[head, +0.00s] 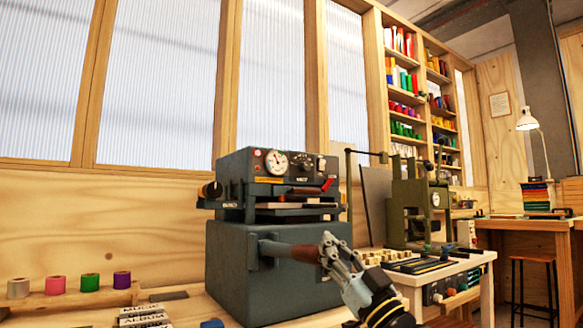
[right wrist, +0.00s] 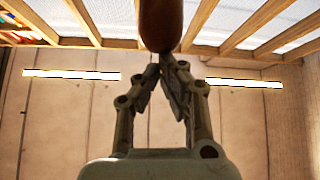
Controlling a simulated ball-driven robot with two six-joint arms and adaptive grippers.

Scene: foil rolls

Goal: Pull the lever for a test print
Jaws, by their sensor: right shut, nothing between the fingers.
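The blue-grey press (head: 265,270) stands on the bench in the middle of the head view, with a dial gauge (head: 276,162) on its upper front. Its lever (head: 290,250) sticks out to the right at mid height, with a brown rounded handle. My right gripper (head: 328,247) is shut and empty, its fingertips at the handle's free end. In the right wrist view the brown handle (right wrist: 160,25) lies just beyond the closed fingertips (right wrist: 167,65). I cannot tell whether they touch it. My left gripper is not in view.
A green machine (head: 415,210) and a white-topped table (head: 470,262) stand at right, close behind my right arm.

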